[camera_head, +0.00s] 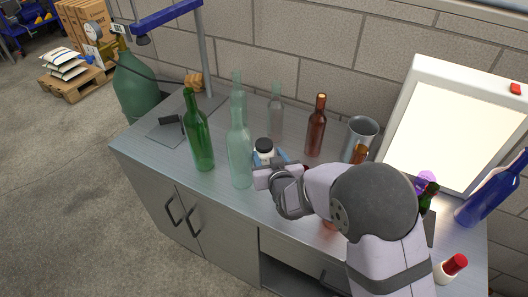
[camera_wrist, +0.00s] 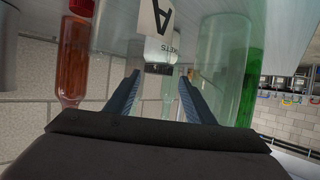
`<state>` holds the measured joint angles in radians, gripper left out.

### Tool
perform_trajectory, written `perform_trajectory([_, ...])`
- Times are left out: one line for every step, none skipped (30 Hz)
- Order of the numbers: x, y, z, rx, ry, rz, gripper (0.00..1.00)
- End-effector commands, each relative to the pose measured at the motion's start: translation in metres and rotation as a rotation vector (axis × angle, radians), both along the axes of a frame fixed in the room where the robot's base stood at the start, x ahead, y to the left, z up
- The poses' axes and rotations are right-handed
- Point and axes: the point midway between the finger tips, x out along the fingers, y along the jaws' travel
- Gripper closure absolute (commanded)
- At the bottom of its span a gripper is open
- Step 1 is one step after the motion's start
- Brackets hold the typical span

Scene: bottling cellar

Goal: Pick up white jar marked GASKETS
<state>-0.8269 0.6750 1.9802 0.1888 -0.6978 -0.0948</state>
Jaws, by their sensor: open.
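The white jar with a black lid (camera_head: 265,155) stands on the steel counter, just right of a clear bottle, partly hidden by my gripper. My gripper (camera_head: 270,162) is at the near side of the jar in the head view. In the wrist view my gripper (camera_wrist: 160,75) has its two fingers apart with nothing held. Whether the fingers reach beside the jar I cannot tell.
A clear bottle (camera_head: 239,158) stands close left of the jar, with a green bottle (camera_head: 201,142) beyond. A brown bottle (camera_head: 316,130) and a metal cup (camera_head: 360,134) stand right. A lit panel (camera_head: 455,120) and blue bottle (camera_head: 490,195) are far right.

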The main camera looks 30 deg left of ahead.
Motion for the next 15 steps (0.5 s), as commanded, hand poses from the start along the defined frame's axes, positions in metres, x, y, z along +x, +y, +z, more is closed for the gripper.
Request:
perform_trajectory([0.002, 0.001, -0.001, -0.001, 0.001, 0.000, 0.51])
perform_trajectory([0.002, 0.001, -0.001, -0.001, 0.001, 0.000, 0.51])
perform_trajectory([0.003, 0.002, -0.001, -0.001, 0.001, 0.000, 0.51])
perform_trajectory([0.003, 0.002, -0.001, -0.001, 0.001, 0.000, 0.51])
perform_trajectory([0.003, 0.002, -0.001, -0.001, 0.001, -0.001, 0.51])
perform_trajectory([0.003, 0.002, -0.002, -0.001, 0.001, -0.001, 0.51])
perform_trajectory([0.004, 0.003, -0.002, -0.001, 0.001, -0.001, 0.51])
perform_trajectory([0.005, 0.003, -0.002, -0.001, 0.001, -0.001, 0.51])
perform_trajectory([0.007, 0.005, -0.002, 0.000, 0.000, -0.001, 0.51])
perform_trajectory([0.009, 0.006, -0.003, -0.001, 0.001, -0.001, 0.51])
perform_trajectory([0.011, 0.007, -0.004, -0.002, 0.001, -0.001, 0.51])
perform_trajectory([0.014, 0.009, -0.005, -0.001, 0.002, -0.002, 0.51])
perform_trajectory([0.016, 0.011, -0.006, -0.001, 0.002, -0.002, 0.51])
perform_trajectory([0.019, 0.013, -0.007, -0.001, 0.002, -0.002, 0.51])
perform_trajectory([0.023, 0.015, -0.008, -0.001, 0.002, -0.002, 0.51])
